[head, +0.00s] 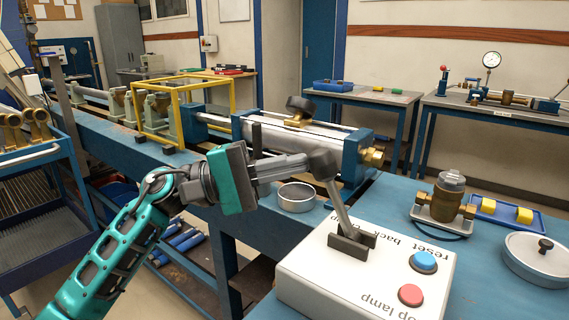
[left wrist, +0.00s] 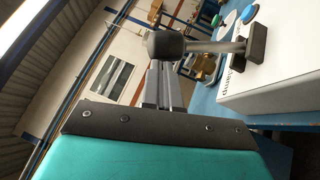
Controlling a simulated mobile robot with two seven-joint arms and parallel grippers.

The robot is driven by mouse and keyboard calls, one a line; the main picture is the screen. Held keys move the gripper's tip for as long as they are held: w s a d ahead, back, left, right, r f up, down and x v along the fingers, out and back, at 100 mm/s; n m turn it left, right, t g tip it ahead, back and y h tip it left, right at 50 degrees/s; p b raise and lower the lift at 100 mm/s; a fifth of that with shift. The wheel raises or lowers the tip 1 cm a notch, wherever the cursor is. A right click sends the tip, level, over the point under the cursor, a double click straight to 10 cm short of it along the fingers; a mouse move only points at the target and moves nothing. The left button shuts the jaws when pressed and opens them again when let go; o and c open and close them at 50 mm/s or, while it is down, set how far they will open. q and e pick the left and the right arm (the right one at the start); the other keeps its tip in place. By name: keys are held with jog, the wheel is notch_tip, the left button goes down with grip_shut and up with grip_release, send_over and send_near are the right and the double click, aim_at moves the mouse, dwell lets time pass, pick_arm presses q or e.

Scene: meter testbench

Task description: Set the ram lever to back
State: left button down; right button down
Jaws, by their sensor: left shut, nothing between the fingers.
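The ram lever (head: 340,208) is a grey rod with a dark grey knob, rising from a dark slotted mount on the white control box (head: 312,272). It leans up and to the left in the head view. My left gripper (head: 300,164) is shut and empty, its fingers reaching right to the knob. In the left wrist view the knob (left wrist: 166,44) shows just beyond the fingers (left wrist: 165,95); I cannot tell if they touch. The word "back" is printed on the box behind the lever, partly hidden. My right gripper is not in view.
The box carries a blue button (head: 423,262) and a red button (head: 411,295). A round metal dish (head: 296,198) stands behind it. A brass meter (head: 447,200), a blue tray (head: 508,218) and a lidded pan (head: 540,260) are right. The bench cylinder (head: 300,138) lies behind my gripper.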

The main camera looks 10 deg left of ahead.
aim_at(320, 159)
pick_arm(q)
jog(key=d+r+m+y, duration=0.1)
jog(key=s+d+r+m+g+y, duration=0.1)
jog(key=d, duration=0.1)
jog(key=s+d+r+m+y, duration=0.1)
jog(key=r, duration=0.1)
jog(key=shift+d+y+b, duration=0.3)
jog(key=shift+d+y, duration=0.1)
jog(key=s+d+m+y, duration=0.3)
jog(key=d+y, duration=0.2)
jog(key=d, duration=0.2)
jog(key=shift+r+y+p, duration=0.25)
jog(key=shift+y+p, duration=0.05)
jog(key=shift+p, duration=0.05)
jog(key=shift+s+d+f, duration=0.1)
jog(key=shift+d+f, duration=0.05)
